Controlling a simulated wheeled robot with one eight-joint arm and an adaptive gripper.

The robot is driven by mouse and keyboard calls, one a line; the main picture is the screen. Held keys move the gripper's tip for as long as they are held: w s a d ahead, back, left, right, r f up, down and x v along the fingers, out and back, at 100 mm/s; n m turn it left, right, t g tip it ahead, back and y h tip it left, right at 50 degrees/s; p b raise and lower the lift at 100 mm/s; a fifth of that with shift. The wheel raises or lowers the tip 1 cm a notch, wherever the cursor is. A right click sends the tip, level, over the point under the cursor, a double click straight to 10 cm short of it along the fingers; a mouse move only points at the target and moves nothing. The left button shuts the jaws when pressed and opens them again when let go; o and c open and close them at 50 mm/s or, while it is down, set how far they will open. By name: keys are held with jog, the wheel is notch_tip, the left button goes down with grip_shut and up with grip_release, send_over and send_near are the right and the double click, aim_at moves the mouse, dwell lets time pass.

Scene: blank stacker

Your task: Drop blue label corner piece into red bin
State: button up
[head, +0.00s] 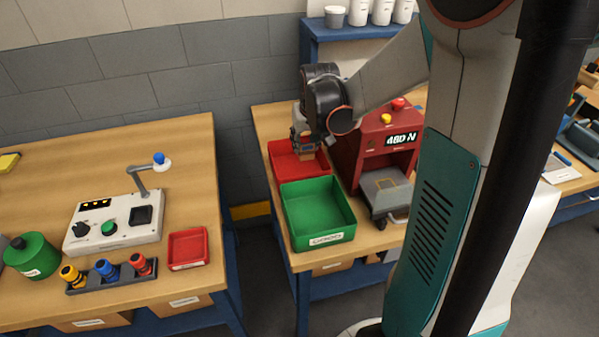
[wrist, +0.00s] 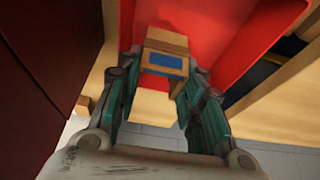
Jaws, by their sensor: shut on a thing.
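The corner piece (wrist: 165,66) is a tan wooden block with a blue label, held between my gripper's fingers in the wrist view. My gripper (head: 305,150) is shut on it and points down over the red bin (head: 283,160) in the head view. The red bin also shows beyond the piece in the wrist view (wrist: 215,20). In the head view the piece is small and partly hidden by my gripper. I cannot tell its exact height above the bin floor.
A green bin (head: 318,211) stands directly in front of the red bin. A red machine marked 480 N (head: 375,145) stands close on the right. A separate table on the left holds a small red tray (head: 188,249) and a control box (head: 115,222). A gap lies between the tables.

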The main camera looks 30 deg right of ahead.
jog(key=o, duration=0.8)
jog(key=shift+r, duration=0.1)
jog(key=shift+v, duration=3.7)
jog(key=shift+s, duration=0.1)
